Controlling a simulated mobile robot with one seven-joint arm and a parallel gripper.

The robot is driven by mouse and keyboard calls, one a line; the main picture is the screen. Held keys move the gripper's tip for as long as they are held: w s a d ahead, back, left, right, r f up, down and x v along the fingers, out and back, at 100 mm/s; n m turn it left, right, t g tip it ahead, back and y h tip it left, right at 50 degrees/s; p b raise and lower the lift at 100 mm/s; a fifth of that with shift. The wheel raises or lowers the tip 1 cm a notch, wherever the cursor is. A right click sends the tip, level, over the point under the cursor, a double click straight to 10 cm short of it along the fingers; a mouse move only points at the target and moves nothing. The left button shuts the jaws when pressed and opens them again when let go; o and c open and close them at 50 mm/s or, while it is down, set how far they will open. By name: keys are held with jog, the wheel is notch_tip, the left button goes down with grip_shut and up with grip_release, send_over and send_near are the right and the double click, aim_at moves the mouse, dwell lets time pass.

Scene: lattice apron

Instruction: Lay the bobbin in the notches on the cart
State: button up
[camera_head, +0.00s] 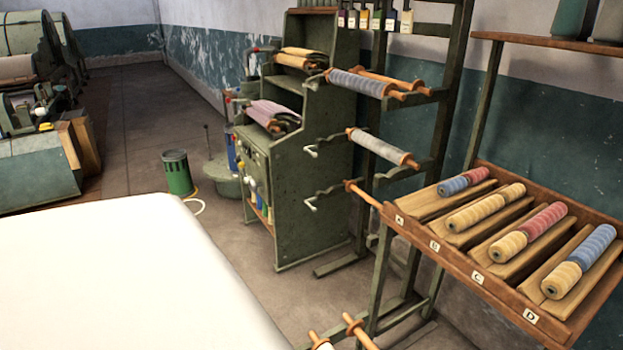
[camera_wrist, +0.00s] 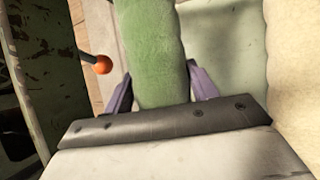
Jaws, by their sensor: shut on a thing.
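My gripper (camera_wrist: 161,82) shows in the wrist view, with purple fingers shut on both sides of a thick, fuzzy green roll, which looks like the wound bobbin (camera_wrist: 155,45). The bobbin runs up out of the top of that view, and its ends are hidden. The gripper and this bobbin do not show in the head view. No cart with notches can be made out for sure. In the head view, a green rack (camera_head: 437,150) has notched arms (camera_head: 328,193), with bobbins such as a grey one (camera_head: 382,148) lying across them.
A slanted wooden tray (camera_head: 450,262) marked A to D holds several wound rolls at the right. A green bin (camera_head: 178,172) is on the open floor. An orange knob (camera_wrist: 103,65) is left of the bobbin.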

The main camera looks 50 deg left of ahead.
jog(key=shift+f+p, duration=0.4)
jog(key=shift+f, duration=0.15)
dwell(1.2)
jog(key=o, duration=1.4)
jog(key=shift+f, duration=0.1)
jog(key=v, duration=1.4)
jog(key=shift+b, duration=0.35)
jog(key=shift+a, duration=0.1)
